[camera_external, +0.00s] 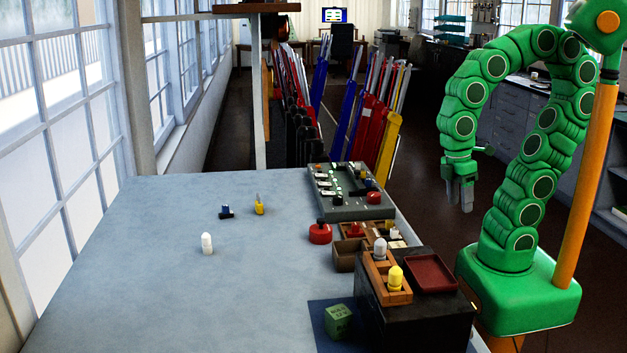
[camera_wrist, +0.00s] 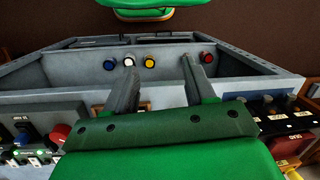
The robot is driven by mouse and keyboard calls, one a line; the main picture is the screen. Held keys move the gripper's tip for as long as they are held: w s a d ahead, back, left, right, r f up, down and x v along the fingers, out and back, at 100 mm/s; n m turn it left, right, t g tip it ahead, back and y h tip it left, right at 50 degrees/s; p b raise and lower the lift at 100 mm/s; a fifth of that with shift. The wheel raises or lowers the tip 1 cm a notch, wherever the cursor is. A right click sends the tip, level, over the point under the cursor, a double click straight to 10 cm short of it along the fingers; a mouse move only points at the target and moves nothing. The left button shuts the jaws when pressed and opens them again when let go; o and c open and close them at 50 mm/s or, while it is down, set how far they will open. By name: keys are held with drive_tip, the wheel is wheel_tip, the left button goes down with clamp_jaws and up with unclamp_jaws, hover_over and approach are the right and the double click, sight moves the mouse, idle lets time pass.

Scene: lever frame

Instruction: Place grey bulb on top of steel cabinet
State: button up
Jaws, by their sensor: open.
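A light grey bulb (camera_external: 380,248) stands upright in a wooden holder beside a yellow bulb (camera_external: 396,279). A whiter bulb (camera_external: 207,242) stands alone on the table. The holder rests on a dark box-shaped cabinet (camera_external: 415,325); I cannot tell whether this is the steel cabinet. A grey drawer unit (camera_external: 506,125) stands behind my arm. My gripper (camera_external: 462,200) is open and empty, pointing down, right of the table and away from the bulbs. In the wrist view my gripper (camera_wrist: 157,65) spreads before a grey metal housing (camera_wrist: 85,65) with coloured round knobs. No bulb is identifiable there.
A red tray (camera_external: 431,273) shares the dark cabinet's top. A control console (camera_external: 345,190), red button (camera_external: 320,233) and green cube (camera_external: 338,321) are on the table (camera_external: 160,290). Several coloured levers (camera_external: 370,125) stand behind. The table's left half is mostly clear.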

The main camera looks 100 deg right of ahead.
drive_tip(key=d, duration=0.1)
drive_tip(key=s+d+m, duration=0.1)
drive_tip(key=s+d+m+h, duration=0.1)
drive_tip(key=shift+r, duration=0.3)
drive_tip(key=n+t+y, duration=0.3)
drive_tip(key=n+t, duration=0.2)
drive_tip(key=n, duration=0.4)
approach(380, 252)
drive_tip(key=shift+d+x, duration=0.2)
drive_tip(key=shift+x, duration=1.45)
drive_tip(key=shift+d+x, duration=0.15)
drive_tip(key=shift+x, duration=1.5)
drive_tip(key=shift+w, duration=0.15)
clamp_jaws()
